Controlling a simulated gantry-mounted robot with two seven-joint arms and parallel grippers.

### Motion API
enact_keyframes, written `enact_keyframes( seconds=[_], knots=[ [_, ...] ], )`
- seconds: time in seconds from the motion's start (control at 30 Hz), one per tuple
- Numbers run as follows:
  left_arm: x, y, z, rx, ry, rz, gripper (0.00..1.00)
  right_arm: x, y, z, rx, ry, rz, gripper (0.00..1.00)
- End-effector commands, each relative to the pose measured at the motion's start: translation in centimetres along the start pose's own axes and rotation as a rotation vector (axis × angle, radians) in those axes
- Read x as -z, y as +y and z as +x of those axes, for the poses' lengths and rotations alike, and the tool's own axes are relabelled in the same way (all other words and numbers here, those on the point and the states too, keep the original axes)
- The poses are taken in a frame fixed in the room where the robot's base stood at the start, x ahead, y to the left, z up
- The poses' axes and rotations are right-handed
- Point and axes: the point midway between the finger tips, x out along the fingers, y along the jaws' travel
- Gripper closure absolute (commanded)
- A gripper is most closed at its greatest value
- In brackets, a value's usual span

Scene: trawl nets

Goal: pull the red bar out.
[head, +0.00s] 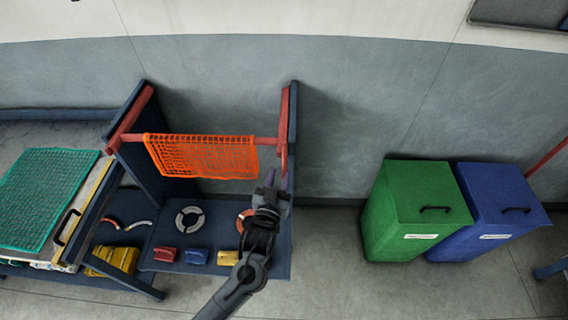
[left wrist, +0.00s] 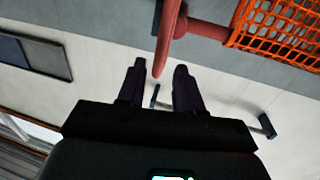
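The red bar (head: 266,141) runs level between the two blue uprights of a rack, with an orange net (head: 205,157) draped over it. At its right end a red handle piece (head: 284,158) hangs down beside the right upright. My left gripper (head: 277,179) is just below this handle, fingers pointing up toward it. In the left wrist view the fingers (left wrist: 159,68) are apart, and the tip of the red handle (left wrist: 168,42) shows between the fingertips. I cannot tell whether either finger touches it. My right gripper is not in view.
The rack's right upright (head: 292,115) stands close to my left gripper. Rings and small coloured blocks (head: 196,256) lie on the shelf below. A teal net (head: 45,195) lies at left. Green (head: 400,220) and blue (head: 500,205) bins stand at right, with clear floor before them.

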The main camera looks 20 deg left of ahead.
Motion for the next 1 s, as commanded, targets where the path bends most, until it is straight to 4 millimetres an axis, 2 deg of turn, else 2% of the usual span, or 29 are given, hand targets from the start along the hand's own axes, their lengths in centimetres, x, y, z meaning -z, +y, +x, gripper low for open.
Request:
enact_keyframes(
  seconds=[0.1, 0.33, 0.5, 0.8, 0.87, 1.0],
  knots=[
    [0.0, 0.0, 2.1, 0.0, 0.002, 0.0, 0.65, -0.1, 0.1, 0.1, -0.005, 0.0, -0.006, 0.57],
    [0.0, 0.0, 4.7, 0.0, 0.001, -0.001, 0.65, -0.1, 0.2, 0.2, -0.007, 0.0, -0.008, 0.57],
    [0.0, 0.0, 5.6, 0.0, 0.0, -0.001, 0.65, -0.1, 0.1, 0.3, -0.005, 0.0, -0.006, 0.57],
    [0.0, 0.0, 5.7, 0.0, 0.0, -0.001, 0.65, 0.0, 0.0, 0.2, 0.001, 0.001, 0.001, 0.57],
    [0.0, 0.0, 5.7, 0.0, 0.0, -0.001, 0.72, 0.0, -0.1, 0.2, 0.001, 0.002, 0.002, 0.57],
    [0.0, 0.0, 5.7, 0.0, 0.0, -0.001, 0.94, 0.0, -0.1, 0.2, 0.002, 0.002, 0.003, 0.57]
  ],
)
